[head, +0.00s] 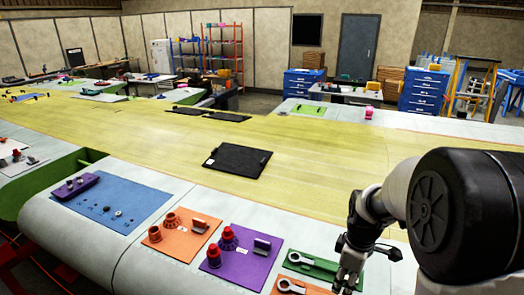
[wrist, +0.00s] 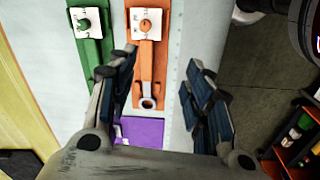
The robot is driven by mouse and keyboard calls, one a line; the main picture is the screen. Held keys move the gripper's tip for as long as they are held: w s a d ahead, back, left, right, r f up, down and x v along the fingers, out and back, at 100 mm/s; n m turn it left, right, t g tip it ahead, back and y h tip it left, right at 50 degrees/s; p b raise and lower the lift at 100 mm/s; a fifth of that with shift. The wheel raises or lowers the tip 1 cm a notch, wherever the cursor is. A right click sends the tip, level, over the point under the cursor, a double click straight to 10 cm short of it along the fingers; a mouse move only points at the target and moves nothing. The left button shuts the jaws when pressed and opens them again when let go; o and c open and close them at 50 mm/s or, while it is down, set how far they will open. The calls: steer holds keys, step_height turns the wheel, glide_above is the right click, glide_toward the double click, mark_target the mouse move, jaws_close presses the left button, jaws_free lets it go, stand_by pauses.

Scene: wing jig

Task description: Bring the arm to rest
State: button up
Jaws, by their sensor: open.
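My gripper (head: 348,272) hangs at the lower right of the head view, beside the green mat (head: 312,262) on the near edge of the pale wing surface. In the wrist view my gripper (wrist: 160,84) has its two fingers wide apart with nothing held between them. The orange strip (wrist: 158,50) with a ring-ended grey tool (wrist: 148,88) shows beyond and between the fingers. The green strip (wrist: 91,45) lies left of it. My arm covers the right part of the head view and hides what lies behind it.
A purple mat (head: 262,268), an orange mat (head: 172,252) and a blue mat (head: 135,212) bear small parts along the near edge. A black tray (head: 236,161) lies on the yellow surface, which is largely clear. Floor (wrist: 255,65) shows beyond the edge in the wrist view.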

steer(key=s+a+m+t+b, duration=0.1)
steer(key=s+a+m+b, duration=0.1)
steer(key=s+b, duration=0.4)
steer(key=s+a+f+m+t+b, duration=0.1)
steer(key=s+a+m+b, duration=0.2)
steer(key=s, duration=0.7)
steer(key=s+a+f+m+t+b, duration=0.1)
steer(key=s+a+m+b, duration=0.1)
steer(key=s+m+b, duration=0.4)
steer(key=s+b, duration=0.1)
steer(key=b, duration=0.2)
steer(key=shift+s+a+f+t, duration=0.2)
steer(key=shift+s+a+t, duration=0.2)
